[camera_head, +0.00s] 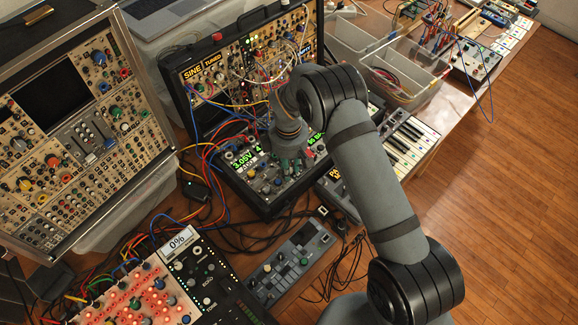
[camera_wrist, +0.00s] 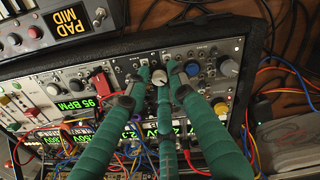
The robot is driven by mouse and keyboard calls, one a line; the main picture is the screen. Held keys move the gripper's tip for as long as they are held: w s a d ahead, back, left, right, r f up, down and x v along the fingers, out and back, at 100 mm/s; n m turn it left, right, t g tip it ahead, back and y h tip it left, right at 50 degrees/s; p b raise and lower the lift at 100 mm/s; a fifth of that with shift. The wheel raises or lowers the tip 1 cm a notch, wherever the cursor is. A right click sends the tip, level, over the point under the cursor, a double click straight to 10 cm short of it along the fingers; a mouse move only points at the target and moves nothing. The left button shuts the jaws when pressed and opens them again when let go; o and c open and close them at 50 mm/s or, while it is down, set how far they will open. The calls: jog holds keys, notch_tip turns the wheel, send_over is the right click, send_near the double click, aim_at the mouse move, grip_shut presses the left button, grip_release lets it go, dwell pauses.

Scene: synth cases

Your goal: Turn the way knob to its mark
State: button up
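My gripper (camera_wrist: 158,72) has green fingers, spread apart at the tips over the panel of a black modular case (camera_wrist: 110,62). A pale round knob (camera_wrist: 159,77) stands between the fingertips. A gap shows beside it; whether any finger touches it I cannot tell. Its label and mark are not readable, so I cannot confirm it is the way knob. In the head view my gripper (camera_head: 291,158) reaches down to the lower panel of the case (camera_head: 262,205). The arm and fingers hide part of that panel.
A red block (camera_wrist: 103,84) is on the left. Patch cables (camera_head: 215,150) hang around the case.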

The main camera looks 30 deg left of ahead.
grip_shut()
jog(key=shift+f+b, duration=0.1)
jog(key=shift+b, duration=0.3)
jog(key=m+b, duration=0.3)
jog(key=shift+f, duration=0.15)
jog(key=m+b, duration=0.4)
jog(key=m, duration=0.1)
jog(key=m+b, duration=0.3)
jog(key=m, duration=0.2)
jog(key=shift+a+m+b, duration=0.1)
jog(key=shift+m+b, duration=0.3)
jog(key=shift+w+r+m+h+b, duration=0.15)
jog(key=shift+m+b, duration=0.35)
jog(key=shift+m, duration=0.5)
jog(key=shift+s+r+m+h+b, duration=0.15)
jog(key=shift+m+b, duration=0.3)
jog(key=shift+m, duration=0.55)
jog(key=shift+w, duration=0.1)
